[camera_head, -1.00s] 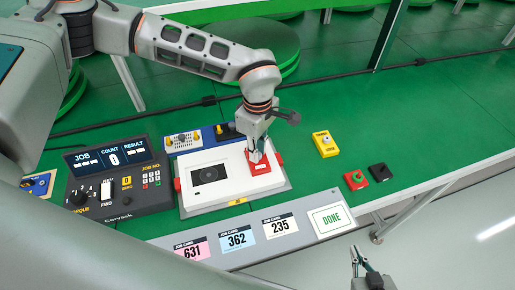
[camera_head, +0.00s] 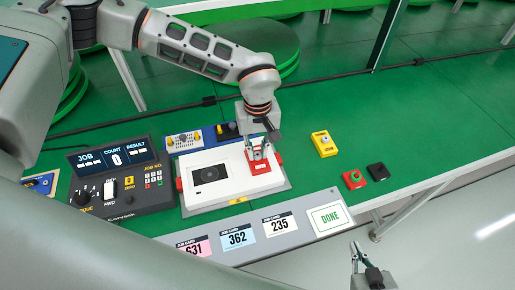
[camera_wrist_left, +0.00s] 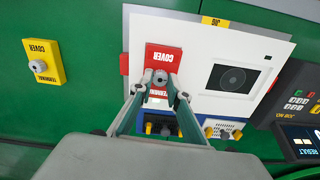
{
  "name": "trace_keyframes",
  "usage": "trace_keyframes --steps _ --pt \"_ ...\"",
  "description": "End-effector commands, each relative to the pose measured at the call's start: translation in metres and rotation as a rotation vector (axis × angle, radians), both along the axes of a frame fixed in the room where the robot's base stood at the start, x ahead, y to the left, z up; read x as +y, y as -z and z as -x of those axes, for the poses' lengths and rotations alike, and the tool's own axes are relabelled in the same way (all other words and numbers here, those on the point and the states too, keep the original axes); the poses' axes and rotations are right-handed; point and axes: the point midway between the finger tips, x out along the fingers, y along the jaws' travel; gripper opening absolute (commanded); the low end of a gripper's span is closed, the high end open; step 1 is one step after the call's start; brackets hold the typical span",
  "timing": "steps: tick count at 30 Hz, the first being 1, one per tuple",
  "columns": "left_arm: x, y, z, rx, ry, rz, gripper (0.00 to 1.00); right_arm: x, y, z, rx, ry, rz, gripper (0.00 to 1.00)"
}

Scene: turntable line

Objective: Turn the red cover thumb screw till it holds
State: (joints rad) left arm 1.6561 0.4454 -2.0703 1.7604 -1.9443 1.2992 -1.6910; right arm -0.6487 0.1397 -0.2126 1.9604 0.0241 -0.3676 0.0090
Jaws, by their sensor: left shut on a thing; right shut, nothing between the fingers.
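The red cover (camera_head: 262,166) lies on the right part of the white unit (camera_head: 212,193); in the left wrist view the red cover (camera_wrist_left: 164,57) shows its COVER label. Its grey thumb screw (camera_wrist_left: 160,77) stands between the fingertips of my left gripper (camera_wrist_left: 159,90). My left gripper (camera_head: 258,152) points down over the cover and is shut on the thumb screw. The screw's thread and seat are hidden. My right gripper (camera_head: 362,258) is at the bottom right, away from the table, shut and empty.
A yellow cover (camera_head: 323,143) with its own screw lies right of the unit. The control box (camera_head: 118,182) stands left. Job cards and a DONE card (camera_head: 330,217) line the front edge.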

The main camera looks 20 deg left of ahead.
Motion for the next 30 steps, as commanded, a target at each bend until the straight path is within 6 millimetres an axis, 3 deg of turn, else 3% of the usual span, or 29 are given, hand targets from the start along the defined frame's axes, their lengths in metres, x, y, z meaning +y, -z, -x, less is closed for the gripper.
trace_keyframes --steps 20,21,22,30 --pt "-0.0012 -0.0045 -0.0041 -0.010 0.058 0.004 0.00 0.0002 -0.0036 -0.0011 -0.004 0.000 -0.001 0.00" --pt "-0.0012 -0.0045 -0.0041 -0.010 0.058 0.004 0.24 0.0001 -0.0036 -0.0011 -0.004 0.000 -0.001 0.00" --pt "-0.0012 -0.0045 -0.0040 -0.010 0.058 0.004 0.32 0.0001 -0.0036 -0.0011 -0.004 0.000 -0.001 0.00" --pt "-0.0006 -0.0018 -0.0016 -0.004 0.058 0.001 0.34 0.0002 -0.0030 -0.0009 -0.003 0.000 0.000 0.00"
